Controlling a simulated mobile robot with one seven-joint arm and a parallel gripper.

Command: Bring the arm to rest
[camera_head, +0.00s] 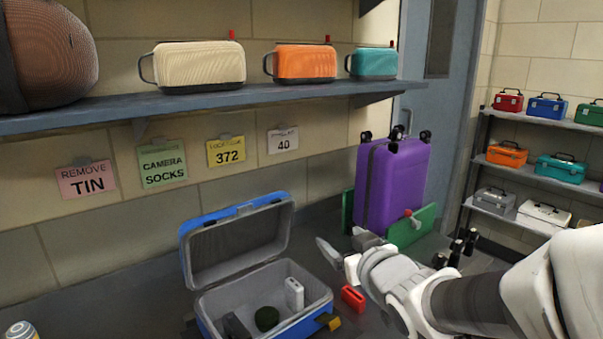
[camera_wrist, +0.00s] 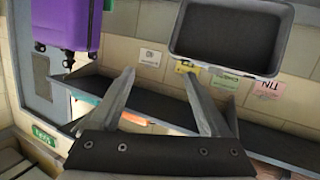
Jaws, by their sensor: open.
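My arm reaches in from the lower right in the head view. My gripper (camera_head: 338,255) is above the counter, between the open blue case (camera_head: 323,302) and the purple suitcase (camera_head: 408,185). In the wrist view my gripper (camera_wrist: 158,78) has its two fingers spread apart with nothing between them. The case's lid stands raised, and its grey lining (camera_wrist: 225,35) shows in the wrist view. The purple suitcase (camera_wrist: 65,22) is at the wrist view's upper left.
The blue case holds a pale upright item (camera_head: 294,294), a dark green round item (camera_head: 267,318) and a dark item. A red item (camera_head: 353,298) lies on the counter below my gripper. A wall shelf (camera_head: 200,100) with several bags hangs above. Note cards (camera_head: 162,163) are on the wall.

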